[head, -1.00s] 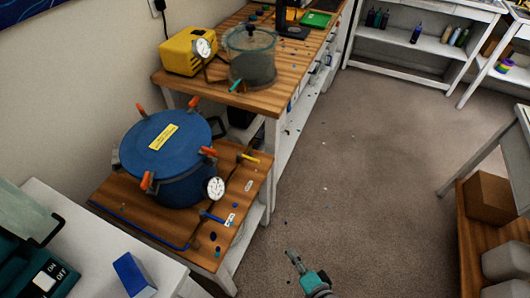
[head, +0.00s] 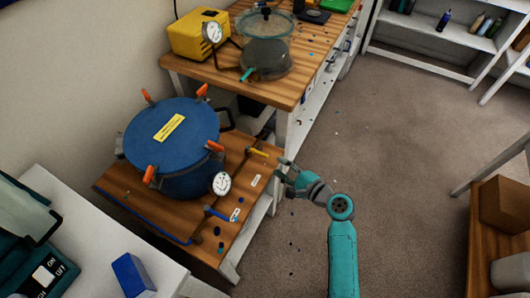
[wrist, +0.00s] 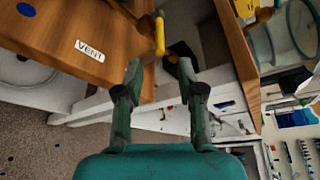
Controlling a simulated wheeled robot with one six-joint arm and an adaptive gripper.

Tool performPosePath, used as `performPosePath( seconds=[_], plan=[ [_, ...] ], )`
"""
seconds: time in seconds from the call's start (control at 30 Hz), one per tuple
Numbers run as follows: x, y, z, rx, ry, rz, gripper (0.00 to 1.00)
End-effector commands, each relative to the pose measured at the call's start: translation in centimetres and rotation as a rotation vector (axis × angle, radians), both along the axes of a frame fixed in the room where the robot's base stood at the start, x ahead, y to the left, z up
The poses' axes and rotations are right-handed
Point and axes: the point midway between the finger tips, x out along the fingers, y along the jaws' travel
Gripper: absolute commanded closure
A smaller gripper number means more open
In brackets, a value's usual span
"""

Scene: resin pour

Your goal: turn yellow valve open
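The yellow valve handle (head: 258,153) sits on a pipe at the right side of the blue pressure pot (head: 172,135), over the low wooden bench. In the wrist view the yellow handle (wrist: 159,36) shows just beyond my fingertips, a little above the gap between them. A label reading "VENT" (wrist: 90,50) lies on the wood beside it. My gripper (head: 284,168) is open and empty, just right of the handle and apart from it. Its two spread fingers also show in the wrist view (wrist: 158,75). A blue valve handle (head: 216,213) is nearer the front of the bench.
A gauge (head: 221,183) stands on the pot's front right, near the valves. The taller bench (head: 290,95) with a clear chamber (head: 265,50) and a yellow pump (head: 197,35) stands behind.

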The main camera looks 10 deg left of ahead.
Motion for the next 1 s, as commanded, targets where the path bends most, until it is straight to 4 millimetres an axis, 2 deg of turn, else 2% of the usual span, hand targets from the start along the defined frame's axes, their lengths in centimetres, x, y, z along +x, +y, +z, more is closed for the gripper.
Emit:
performPosePath(
  seconds=[0.3, 0.5, 0.7, 0.97, 1.0],
  plan=[
    [3.4, 4.3, -1.1, -0.002, -0.002, 0.002, 0.62],
    [5.1, 6.3, -1.8, -0.002, -0.001, 0.000, 0.62],
    [5.8, 7.2, -2.0, -0.002, -0.001, -0.001, 0.62],
    [5.9, 7.3, -2.1, -0.002, -0.002, -0.003, 0.62],
    [5.9, 7.3, -2.1, -0.002, -0.002, -0.003, 0.64]
  ],
)
